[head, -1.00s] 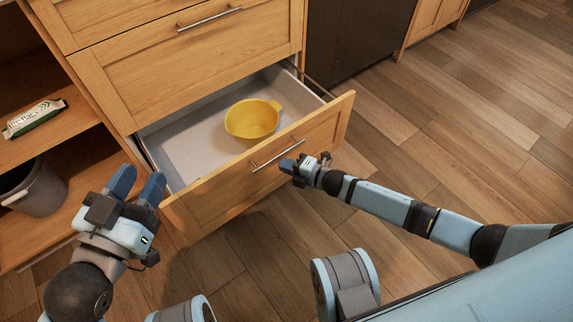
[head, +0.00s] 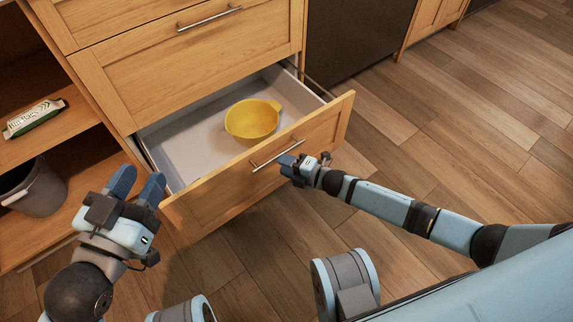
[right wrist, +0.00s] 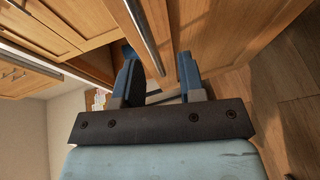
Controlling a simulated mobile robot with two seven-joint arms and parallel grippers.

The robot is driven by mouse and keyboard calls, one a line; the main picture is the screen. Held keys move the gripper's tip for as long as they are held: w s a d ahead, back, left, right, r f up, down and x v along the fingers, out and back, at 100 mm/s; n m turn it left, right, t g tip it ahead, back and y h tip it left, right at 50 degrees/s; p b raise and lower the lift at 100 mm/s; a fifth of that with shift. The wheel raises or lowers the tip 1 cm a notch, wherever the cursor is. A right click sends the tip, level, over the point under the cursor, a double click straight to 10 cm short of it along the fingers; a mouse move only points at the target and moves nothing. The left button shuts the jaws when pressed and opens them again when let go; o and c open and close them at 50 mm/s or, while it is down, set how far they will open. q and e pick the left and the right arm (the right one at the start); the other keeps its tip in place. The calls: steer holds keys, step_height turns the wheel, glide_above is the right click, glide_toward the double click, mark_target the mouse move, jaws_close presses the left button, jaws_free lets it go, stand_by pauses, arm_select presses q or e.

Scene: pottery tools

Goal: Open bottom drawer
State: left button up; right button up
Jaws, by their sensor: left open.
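The bottom drawer (head: 240,185) is pulled well out, with its pale interior exposed. A yellow bowl (head: 252,120) with a side handle sits inside. The drawer's bar handle (head: 268,161) runs across its wooden front. My right gripper (head: 287,163) is at the right part of this handle. In the right wrist view its blue fingers (right wrist: 160,75) are apart, and the metal handle (right wrist: 143,35) lies between them with gaps on both sides. My left gripper (head: 138,184) is open and empty, left of the drawer front.
A closed drawer (head: 190,65) with a bar handle is above the open one. Open shelves at left hold a wrapped packet (head: 35,118) and a dark bin (head: 38,188). Clear wooden floor (head: 450,130) extends to the right.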

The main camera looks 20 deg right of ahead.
arm_select(q)
steer(key=s+n+p, duration=0.1)
steer(key=p, duration=0.1)
steer(key=s+d+n+g+p, duration=0.1)
steer(key=n+p, duration=0.1)
steer(key=p, duration=0.1)
steer(key=shift+s+d+r, duration=0.1)
steer(key=shift+d+r, duration=0.05)
steer(key=shift+r, duration=0.2)
arm_select(e)
steer(key=v, duration=1.3)
steer(key=shift+s+d+r, duration=0.2)
steer(key=shift+s+d, duration=0.05)
steer(key=shift+d, duration=0.05)
arm_select(q)
steer(key=shift+r, duration=0.1)
